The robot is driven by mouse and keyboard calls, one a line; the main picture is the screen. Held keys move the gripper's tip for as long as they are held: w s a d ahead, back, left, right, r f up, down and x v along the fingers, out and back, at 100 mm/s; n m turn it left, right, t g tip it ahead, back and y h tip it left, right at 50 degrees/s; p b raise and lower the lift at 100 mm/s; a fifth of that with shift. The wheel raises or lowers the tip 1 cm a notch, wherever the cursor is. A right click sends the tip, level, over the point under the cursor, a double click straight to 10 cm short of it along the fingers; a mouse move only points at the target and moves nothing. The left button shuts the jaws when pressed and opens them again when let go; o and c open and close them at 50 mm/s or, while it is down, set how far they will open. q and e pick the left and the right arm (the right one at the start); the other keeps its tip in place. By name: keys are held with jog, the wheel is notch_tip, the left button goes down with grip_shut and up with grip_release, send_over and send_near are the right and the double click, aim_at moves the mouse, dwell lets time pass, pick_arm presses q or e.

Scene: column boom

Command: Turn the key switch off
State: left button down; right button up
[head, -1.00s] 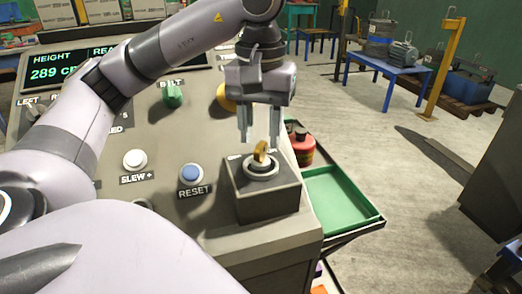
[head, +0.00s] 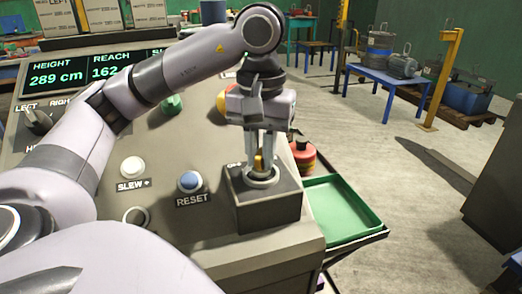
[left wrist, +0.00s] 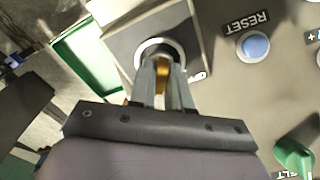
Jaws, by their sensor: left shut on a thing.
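The key switch is a gold key (head: 259,163) in a pale ring on a dark grey box (head: 266,205) at the console's right front corner. My left gripper (head: 261,167) comes down from above with its fingers on both sides of the key. It is shut on the key. The left wrist view shows the gold key (left wrist: 161,78) between the two fingers (left wrist: 164,92), over the ring. The fingers hide part of the key and of the box label. My right gripper is not in view.
A blue RESET button (head: 189,181) and a white SLEW + button (head: 132,167) lie left of the box. A green knob (head: 171,104) is farther back. A green tray (head: 342,210) and a red round thing (head: 302,155) are at the right.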

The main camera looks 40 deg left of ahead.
pick_arm(q)
jog(key=shift+n, duration=0.3)
jog(key=n+p, duration=0.1)
jog(key=n, duration=0.2)
jog(key=shift+r+n, duration=0.1)
jog(key=shift+n, duration=0.2)
jog(key=n+p, duration=0.1)
jog(key=n, duration=0.2)
jog(key=shift+n, duration=0.3)
jog(key=n+p, duration=0.1)
jog(key=n, duration=0.3)
jog(key=shift+n+p, duration=0.3)
jog(key=shift+n, duration=1.7)
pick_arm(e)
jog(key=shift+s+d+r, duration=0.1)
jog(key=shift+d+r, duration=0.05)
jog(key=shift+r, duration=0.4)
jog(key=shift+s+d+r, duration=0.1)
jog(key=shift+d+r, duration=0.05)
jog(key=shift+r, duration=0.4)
pick_arm(q)
jog(key=c, duration=1.1)
grip_release()
